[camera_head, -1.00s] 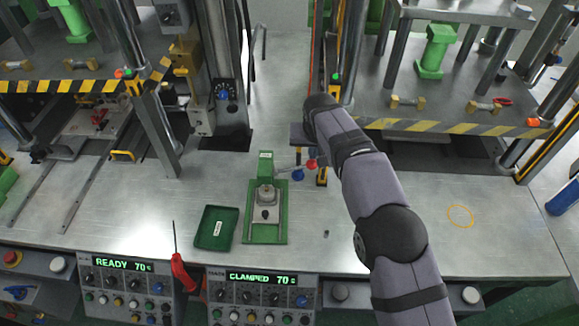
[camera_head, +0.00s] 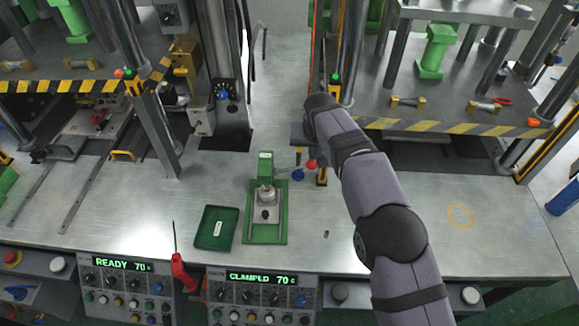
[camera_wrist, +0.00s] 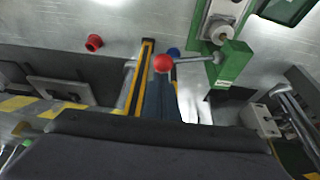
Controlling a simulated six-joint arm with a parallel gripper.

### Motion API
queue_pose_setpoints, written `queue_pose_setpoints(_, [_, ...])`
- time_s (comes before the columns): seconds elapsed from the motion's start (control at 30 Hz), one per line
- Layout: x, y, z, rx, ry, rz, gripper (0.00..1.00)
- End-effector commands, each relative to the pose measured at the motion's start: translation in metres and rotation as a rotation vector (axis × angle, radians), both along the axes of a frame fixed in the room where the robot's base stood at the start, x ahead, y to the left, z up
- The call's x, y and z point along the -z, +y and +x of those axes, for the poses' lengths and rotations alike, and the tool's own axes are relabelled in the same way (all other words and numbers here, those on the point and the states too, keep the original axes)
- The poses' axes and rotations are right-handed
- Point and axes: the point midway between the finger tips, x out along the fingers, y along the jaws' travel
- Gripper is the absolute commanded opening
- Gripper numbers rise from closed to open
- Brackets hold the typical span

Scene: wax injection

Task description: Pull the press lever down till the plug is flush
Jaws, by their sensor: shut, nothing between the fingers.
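The green press (camera_head: 266,170) stands on its green base plate on the metal bench, and part of it shows in the wrist view (camera_wrist: 236,62). A metal lever rod runs sideways from it to a red ball knob (camera_head: 311,164), which is nearer in the wrist view (camera_wrist: 163,63). A blue ball (camera_head: 298,174) is just beside the red one. The plug's height is not readable.
Panels (camera_head: 262,292) line the front edge. A striped machine edge (camera_head: 449,127) is at the right. A small red piece (camera_wrist: 94,43) lies on the bench.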

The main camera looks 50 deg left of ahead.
Motion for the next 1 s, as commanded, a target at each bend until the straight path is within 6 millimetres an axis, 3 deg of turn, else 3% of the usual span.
queue_pose_setpoints(1.0, [0.028,0.000,0.000,0.000,0.001,-0.001,0.00])
